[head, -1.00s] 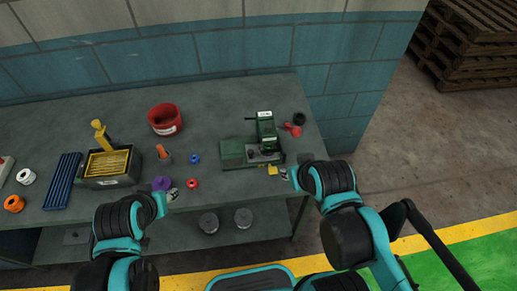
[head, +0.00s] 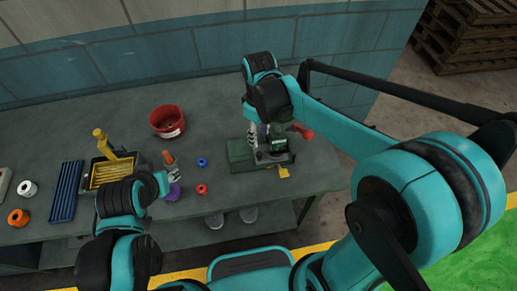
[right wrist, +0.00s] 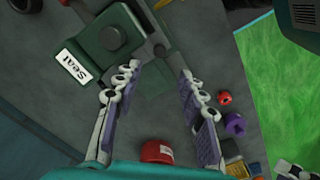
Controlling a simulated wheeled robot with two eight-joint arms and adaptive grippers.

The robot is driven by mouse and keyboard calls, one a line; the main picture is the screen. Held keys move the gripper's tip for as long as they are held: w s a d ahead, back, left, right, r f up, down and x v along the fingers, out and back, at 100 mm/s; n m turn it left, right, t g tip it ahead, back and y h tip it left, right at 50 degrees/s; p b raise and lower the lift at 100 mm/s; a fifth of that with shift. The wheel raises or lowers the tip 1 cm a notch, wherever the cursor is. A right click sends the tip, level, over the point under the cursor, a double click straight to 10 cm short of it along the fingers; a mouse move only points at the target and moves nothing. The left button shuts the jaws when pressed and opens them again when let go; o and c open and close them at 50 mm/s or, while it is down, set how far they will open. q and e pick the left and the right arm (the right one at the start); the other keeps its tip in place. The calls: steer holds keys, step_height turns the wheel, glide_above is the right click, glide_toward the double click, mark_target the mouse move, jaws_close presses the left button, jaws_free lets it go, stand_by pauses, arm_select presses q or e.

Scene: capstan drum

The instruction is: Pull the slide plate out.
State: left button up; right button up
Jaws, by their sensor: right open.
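The green machine (head: 240,152) stands at the right part of the workbench, with a flat green base and a dark upright part. I cannot tell for sure which part is the slide plate. A small yellow piece (head: 284,173) sits at the machine's front right. My right gripper (head: 258,138) is over the machine; in the right wrist view its fingers (right wrist: 160,88) are spread and empty. My left gripper (head: 168,186) is near a purple ring (head: 174,192); its fingers are too small to read.
A red drum (head: 167,121) stands at the back. A blue ring (head: 202,162) and a red ring (head: 202,189) lie left of the machine. A red object (head: 303,131) lies to its right. A yellow-filled black tray (head: 88,180) and blue rack (head: 66,190) stand left.

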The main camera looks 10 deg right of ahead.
mark_target(259, 153)
step_height(259, 153, down, 10)
steer(key=b, duration=0.3)
steer(key=shift+f, duration=0.1)
jaws_close()
